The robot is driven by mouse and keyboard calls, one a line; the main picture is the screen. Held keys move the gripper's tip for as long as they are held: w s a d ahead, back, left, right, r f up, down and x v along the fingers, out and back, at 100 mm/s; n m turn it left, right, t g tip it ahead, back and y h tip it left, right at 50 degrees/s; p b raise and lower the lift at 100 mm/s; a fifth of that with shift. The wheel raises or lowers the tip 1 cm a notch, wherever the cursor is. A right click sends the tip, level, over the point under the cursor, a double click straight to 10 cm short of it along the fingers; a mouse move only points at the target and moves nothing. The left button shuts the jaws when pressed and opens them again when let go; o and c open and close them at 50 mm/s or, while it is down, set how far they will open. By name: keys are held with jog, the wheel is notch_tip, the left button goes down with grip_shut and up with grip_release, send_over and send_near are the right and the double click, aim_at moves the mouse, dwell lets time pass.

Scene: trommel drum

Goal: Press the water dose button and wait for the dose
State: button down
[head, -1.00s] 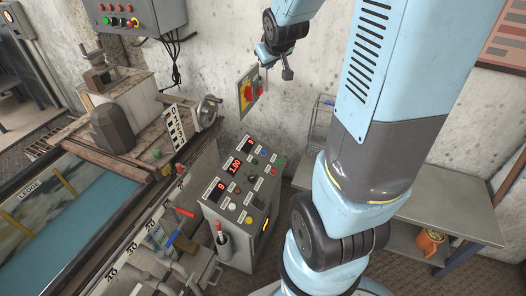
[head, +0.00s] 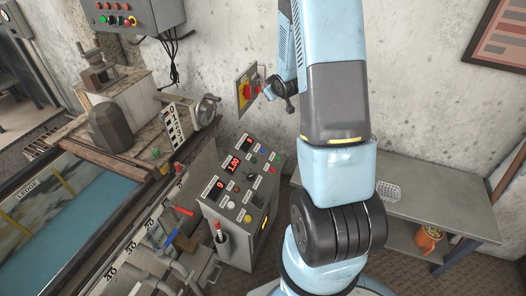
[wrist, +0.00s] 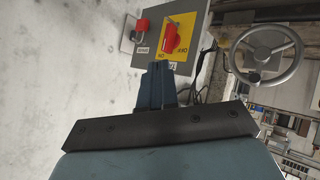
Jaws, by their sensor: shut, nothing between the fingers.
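The grey control console (head: 238,200) stands below the wall in the head view. Its sloped top has red displays and several small buttons, including blue, green, red, white and yellow ones. The labels are too small to read, so I cannot tell which is the water dose button. My gripper (head: 268,95) is small in the head view, above and to the right of the console, near the wall switch. In the wrist view my gripper (wrist: 155,69) is shut and empty, its tips just below the switch panel in the picture. The console does not show clearly there.
A rotary switch with a red handle on yellow (head: 246,90) is on the wall. A handwheel (head: 207,110) and levers lie left of the console; the handwheel also shows in the wrist view (wrist: 266,54). A metal table (head: 440,205) with a wire basket (head: 388,191) stands at right.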

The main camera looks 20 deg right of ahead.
jog(key=n+t+y, duration=0.1)
send_over(263, 150)
jog(key=s+d, duration=0.2)
jog(key=d, duration=0.2)
notch_tip(263, 150, down, 11)
jog(key=s+f+n+t+y, duration=0.1)
jog(key=s+f+y, duration=0.1)
jog(key=f, duration=0.8)
jog(key=shift+s+f, duration=0.2)
jog(key=shift+s, duration=0.45)
jog(key=shift+w+a+f, duration=0.45)
jog(key=shift+w+f, duration=0.05)
jog(key=shift+f, duration=0.8)
jog(key=shift+w+a+f, duration=0.5)
jog(key=shift+f, duration=0.75)
jog(key=shift+w+a+f, duration=0.45)
jog(key=shift+w+f, duration=0.05)
jog(key=shift+f, duration=0.8)
jog(key=shift+w+a+f, duration=0.25)
jog(key=shift+a+f, duration=0.05)
jog(key=shift+f, duration=0.4)
jog(key=shift+d+r, duration=0.1)
jog(key=shift+r, duration=0.05)
jog(key=shift+s+d+r, duration=0.2)
jog(key=shift+s+r, duration=0.1)
jog(key=shift+r, duration=0.35)
jog(key=shift+r, duration=0.1)
